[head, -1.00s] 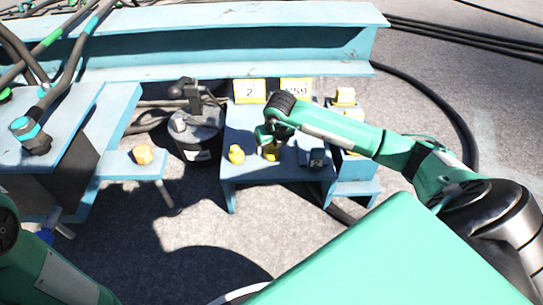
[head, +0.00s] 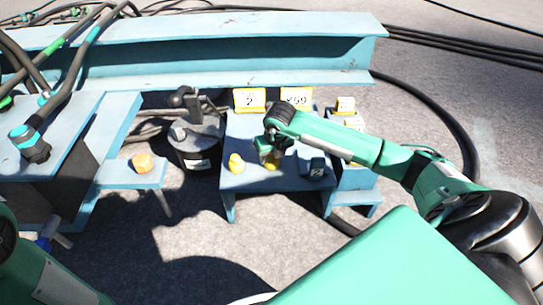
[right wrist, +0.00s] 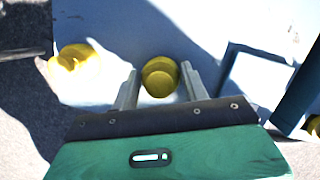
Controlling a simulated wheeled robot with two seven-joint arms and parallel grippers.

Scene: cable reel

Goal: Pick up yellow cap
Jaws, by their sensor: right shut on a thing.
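A yellow cap (head: 271,162) is at the middle of a small blue table (head: 235,182). My right gripper (head: 269,157) is over it from above and shut on it. In the right wrist view the same cap (right wrist: 160,77) sits between the two grey fingers (right wrist: 159,88). I cannot tell whether it is clear of the tabletop. A second yellow cap (head: 236,164) stands just left of it and also shows in the right wrist view (right wrist: 74,62). My left gripper is out of view; only part of my left arm shows at bottom left.
A dark grey block (head: 315,168) stands right of the gripper. Number signs 2 (head: 250,99) and another (head: 296,98) stand behind. A black cylinder (head: 196,150) is left of the table. An orange-yellow cap (head: 143,162) sits on a blue ledge. More yellow pieces (head: 345,105) stand at right.

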